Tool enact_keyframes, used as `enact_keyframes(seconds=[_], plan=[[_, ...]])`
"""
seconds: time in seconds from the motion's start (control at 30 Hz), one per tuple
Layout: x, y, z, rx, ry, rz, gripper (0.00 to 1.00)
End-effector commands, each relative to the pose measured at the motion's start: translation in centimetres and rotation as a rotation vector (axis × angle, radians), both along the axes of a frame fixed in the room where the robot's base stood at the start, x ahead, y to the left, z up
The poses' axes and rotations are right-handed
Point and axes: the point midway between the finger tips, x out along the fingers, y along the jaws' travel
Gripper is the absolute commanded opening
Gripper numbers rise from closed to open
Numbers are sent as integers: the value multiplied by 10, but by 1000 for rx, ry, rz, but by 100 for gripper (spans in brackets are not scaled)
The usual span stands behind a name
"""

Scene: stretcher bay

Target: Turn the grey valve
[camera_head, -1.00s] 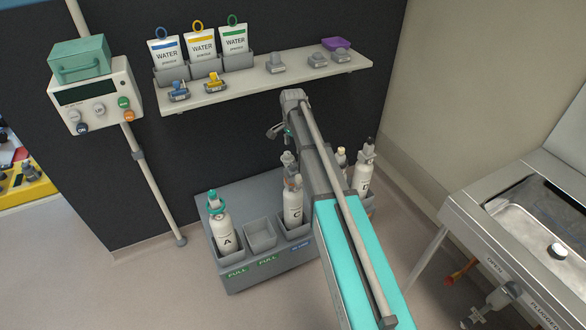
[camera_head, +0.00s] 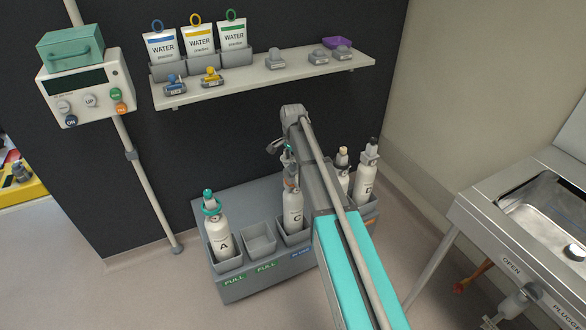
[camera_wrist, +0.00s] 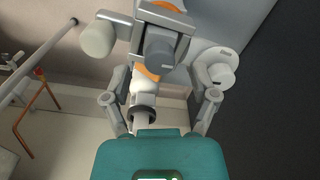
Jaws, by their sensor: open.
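A grey valve knob (camera_wrist: 160,52) shows in the wrist view, ahead of my gripper and roughly between its fingers, with orange parts around it. My gripper (camera_wrist: 160,100) has its two grey fingers spread on either side, and I see no contact with the knob. A white piece with a black collar (camera_wrist: 143,112) lies between the fingers. In the head view my gripper (camera_head: 283,148) is near the top of cylinder C (camera_head: 293,210), mostly hidden by my arm. I cannot tell from the head view which cylinder carries the grey knob.
Cylinder A (camera_head: 219,238) and cylinder D (camera_head: 365,182) stand in the grey rack (camera_head: 228,292); one slot beside A is empty. A shelf (camera_head: 270,77) with water pouches hangs behind. A metal sink (camera_head: 465,210) stands at the right, a control box (camera_head: 88,88) at the left.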

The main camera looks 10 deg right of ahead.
Motion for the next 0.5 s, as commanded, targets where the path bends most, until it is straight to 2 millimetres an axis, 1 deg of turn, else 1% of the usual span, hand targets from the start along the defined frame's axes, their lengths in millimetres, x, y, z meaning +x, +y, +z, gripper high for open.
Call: enact_keyframes(seconds=[0.03,0.2,0.5], plan=[[0,0,-7,0,0,0,76],[0,0,-14,0,0,0,76],[0,0,-17,0,0,0,76]])
